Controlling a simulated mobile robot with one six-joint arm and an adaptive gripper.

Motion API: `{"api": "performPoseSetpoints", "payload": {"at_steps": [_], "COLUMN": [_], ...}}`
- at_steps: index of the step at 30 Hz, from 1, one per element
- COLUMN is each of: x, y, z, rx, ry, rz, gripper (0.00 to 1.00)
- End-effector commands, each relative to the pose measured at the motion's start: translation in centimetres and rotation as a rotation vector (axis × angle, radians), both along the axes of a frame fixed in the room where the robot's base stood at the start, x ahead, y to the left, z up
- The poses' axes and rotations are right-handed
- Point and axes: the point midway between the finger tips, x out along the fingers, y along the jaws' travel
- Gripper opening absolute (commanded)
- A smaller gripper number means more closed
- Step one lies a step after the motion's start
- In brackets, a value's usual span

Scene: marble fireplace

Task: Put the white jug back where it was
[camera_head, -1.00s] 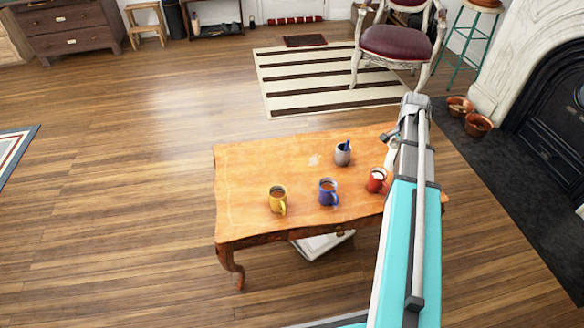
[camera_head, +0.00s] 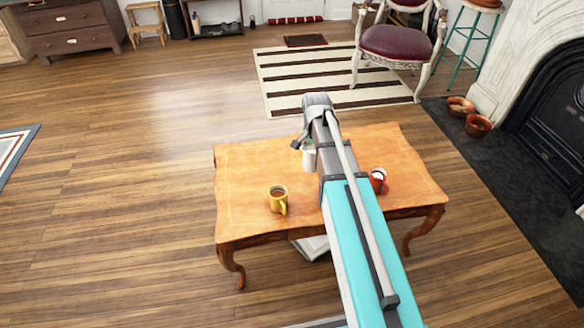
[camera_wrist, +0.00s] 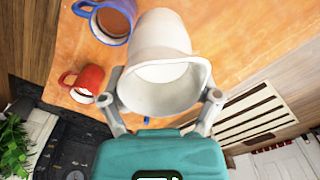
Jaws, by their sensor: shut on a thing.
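The white jug (camera_wrist: 158,45) is between the two fingers of my gripper (camera_wrist: 162,97) in the wrist view, its open mouth toward the camera. My gripper is shut on it. In the head view part of the jug (camera_head: 308,157) shows over the back part of the wooden table (camera_head: 245,190), left of my arm. I cannot tell how high its base is above the tabletop. My gripper's fingers are mostly hidden behind my arm in the head view.
A yellow mug (camera_head: 278,199) stands at the table's front left. A red mug (camera_head: 378,180) stands right of my arm. A blue mug (camera_wrist: 113,20) shows beside the jug in the wrist view; my arm hides it in the head view. The tabletop's left and right ends are clear.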

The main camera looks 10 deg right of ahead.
Motion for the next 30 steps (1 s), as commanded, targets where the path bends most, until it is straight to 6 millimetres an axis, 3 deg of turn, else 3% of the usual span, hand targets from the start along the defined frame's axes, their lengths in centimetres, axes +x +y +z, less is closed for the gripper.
{"api": "performPoseSetpoints", "payload": {"at_steps": [3,9,23,30], "x": [-0.2,-0.3,0.0,2.5], "y": [2.3,4.0,4.0,4.0], "z": [0.0,0.0,-0.1,-1.4], "rx": [0.0,0.0,0.0,0.0], "ry": [0.0,0.0,0.0,0.0], "rz": [0.033,0.056,0.057,0.057], "gripper": [0.19,0.19,0.19,0.19]}}
